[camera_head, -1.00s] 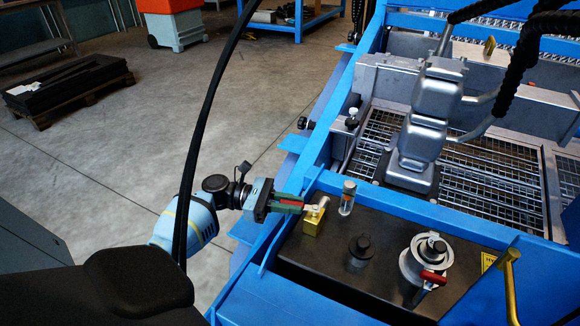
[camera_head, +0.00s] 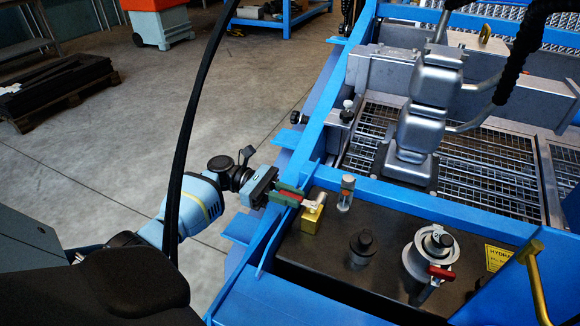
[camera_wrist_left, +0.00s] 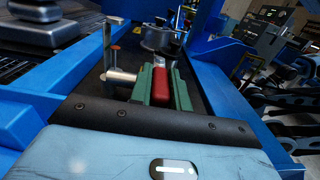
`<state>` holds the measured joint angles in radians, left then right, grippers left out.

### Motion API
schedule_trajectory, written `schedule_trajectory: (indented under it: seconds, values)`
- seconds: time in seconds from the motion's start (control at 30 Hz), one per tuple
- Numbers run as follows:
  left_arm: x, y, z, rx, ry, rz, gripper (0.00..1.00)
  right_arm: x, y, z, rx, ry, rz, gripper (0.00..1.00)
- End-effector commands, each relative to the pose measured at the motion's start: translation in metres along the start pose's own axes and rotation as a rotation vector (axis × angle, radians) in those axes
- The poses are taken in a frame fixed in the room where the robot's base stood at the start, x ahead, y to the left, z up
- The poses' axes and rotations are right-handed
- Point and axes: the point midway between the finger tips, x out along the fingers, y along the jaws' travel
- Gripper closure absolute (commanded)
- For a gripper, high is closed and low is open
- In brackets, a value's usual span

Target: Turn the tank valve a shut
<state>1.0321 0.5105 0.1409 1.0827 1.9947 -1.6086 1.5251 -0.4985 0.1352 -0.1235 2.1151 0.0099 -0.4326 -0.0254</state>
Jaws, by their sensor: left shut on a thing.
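A brass valve block (camera_head: 313,218) stands on the black tank top (camera_head: 335,255) by its left edge. Its red lever (camera_head: 290,193) points left, out over the blue frame rail. My left gripper (camera_head: 288,196) is shut on this lever, with green fingers on either side of it. In the left wrist view the red lever (camera_wrist_left: 161,86) lies between the green fingers; the brass block is hidden there. A second red handle (camera_head: 441,273) is on the silver filter housing (camera_head: 428,252) farther right. I see no label telling which valve is a. My right gripper is not in view.
A small clear cylinder (camera_head: 346,193) stands close beside the valve, and a black cap (camera_head: 363,243) lies to its right. A brass-coloured bent bar (camera_head: 536,280) rises at the right. Blue rails (camera_head: 420,208) border the tank. A black hose (camera_head: 188,140) crosses the view.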

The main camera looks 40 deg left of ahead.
Motion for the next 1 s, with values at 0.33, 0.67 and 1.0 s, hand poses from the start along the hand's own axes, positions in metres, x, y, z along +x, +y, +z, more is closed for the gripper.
schedule_trajectory:
  seconds: [0.33,0.67,1.0]
  values:
    - [0.0,-0.001,-0.001,-0.002,0.003,-0.007,1.0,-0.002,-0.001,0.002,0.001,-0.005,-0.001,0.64]
    - [0.0,0.0,0.0,-0.001,0.002,-0.005,0.6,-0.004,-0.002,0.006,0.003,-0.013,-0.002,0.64]
    - [-0.017,0.0,0.0,-0.001,0.002,-0.003,0.6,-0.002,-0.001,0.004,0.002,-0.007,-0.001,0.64]
